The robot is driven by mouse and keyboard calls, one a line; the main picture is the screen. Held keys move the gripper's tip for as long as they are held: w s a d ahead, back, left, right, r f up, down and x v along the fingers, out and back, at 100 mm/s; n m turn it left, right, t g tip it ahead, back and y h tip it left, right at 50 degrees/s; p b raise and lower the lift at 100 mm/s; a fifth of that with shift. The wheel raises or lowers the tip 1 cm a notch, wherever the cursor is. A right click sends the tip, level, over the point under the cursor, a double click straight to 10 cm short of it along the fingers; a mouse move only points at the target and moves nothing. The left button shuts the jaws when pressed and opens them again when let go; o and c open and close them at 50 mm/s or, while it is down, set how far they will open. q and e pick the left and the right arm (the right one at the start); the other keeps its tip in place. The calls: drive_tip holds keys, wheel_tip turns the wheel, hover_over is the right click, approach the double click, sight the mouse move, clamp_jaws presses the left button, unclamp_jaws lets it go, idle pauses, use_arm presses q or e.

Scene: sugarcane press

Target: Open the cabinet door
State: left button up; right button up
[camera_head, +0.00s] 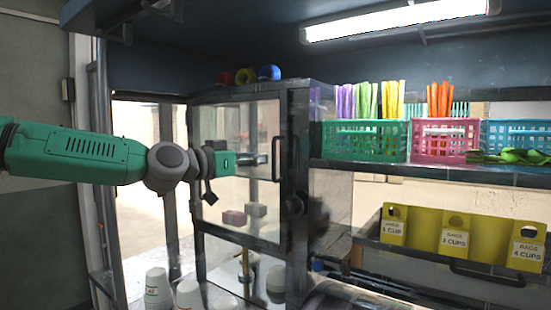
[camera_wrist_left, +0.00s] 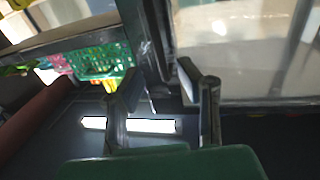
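The cabinet door (camera_head: 236,118) is a clear glass panel in a dark frame, and it looks shut. Its black vertical handle (camera_head: 277,158) is on the right side of the frame. My left gripper (camera_head: 262,159) reaches in from the left in front of the glass, with its fingertips close to the handle. In the left wrist view the two fingers of my left gripper (camera_wrist_left: 158,82) are spread apart, near the dark door frame and the glass. I cannot tell whether the handle is between the fingers or touched. My right gripper is not in view.
Stacked white cups (camera_head: 158,290) stand at the bottom left. A shelf to the right holds a green basket (camera_head: 365,140), a pink basket (camera_head: 443,140) and a blue basket (camera_head: 520,134). Yellow bag holders (camera_head: 455,235) sit below. Colored rolls (camera_head: 246,75) lie on the cabinet top.

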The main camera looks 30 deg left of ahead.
sight(273, 157)
use_arm(q)
drive_tip(key=p+x, duration=0.1)
drive_tip(key=x, duration=0.5)
drive_tip(key=shift+w+d, duration=0.2)
drive_tip(key=shift+w, duration=0.05)
drive_tip(key=shift+a, duration=0.2)
clamp_jaws()
